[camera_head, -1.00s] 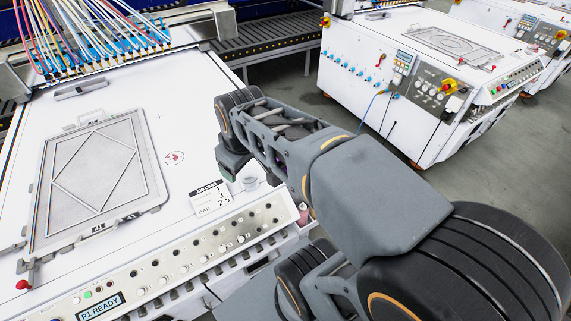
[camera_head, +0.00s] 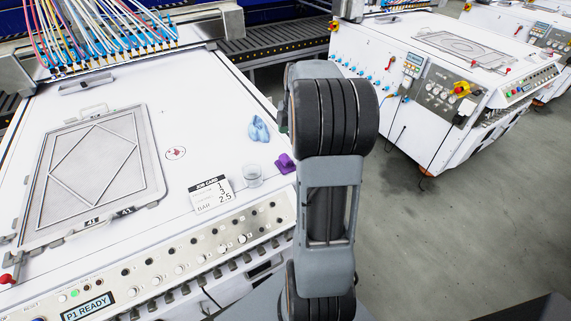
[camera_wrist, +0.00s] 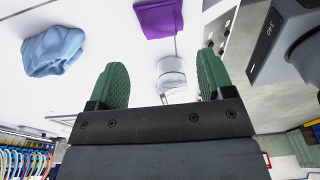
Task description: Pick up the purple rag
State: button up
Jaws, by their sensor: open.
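The purple rag (camera_head: 285,163) lies crumpled on the white machine top near its right edge, just left of my arm in the head view. It also shows at the top of the wrist view (camera_wrist: 158,18), partly cut off by the frame edge. My gripper (camera_wrist: 162,84) shows in the wrist view with its two green fingers spread apart and nothing held between them. The rag lies beyond the fingertips, apart from them. In the head view my gripper is mostly hidden behind my arm.
A blue rag (camera_head: 258,129) lies behind the purple one. A metal framed plate (camera_head: 97,165) covers the left of the top. A control panel (camera_head: 200,255) runs along the front edge.

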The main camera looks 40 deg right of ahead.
aim_at(286, 157)
jog(key=f, duration=0.4)
jog(key=shift+a, duration=0.3)
jog(key=shift+w+a+f, duration=0.1)
jog(key=shift+a+f, duration=0.1)
jog(key=shift+f, duration=0.7)
jog(key=shift+s+a+f, duration=0.1)
jog(key=shift+a+f, duration=0.1)
jog(key=shift+f, duration=0.75)
jog(key=shift+w+a+f, duration=0.1)
jog(key=shift+a+f, duration=0.1)
jog(key=shift+f, duration=0.7)
jog(key=c, duration=1)
jog(key=shift+r, duration=0.1)
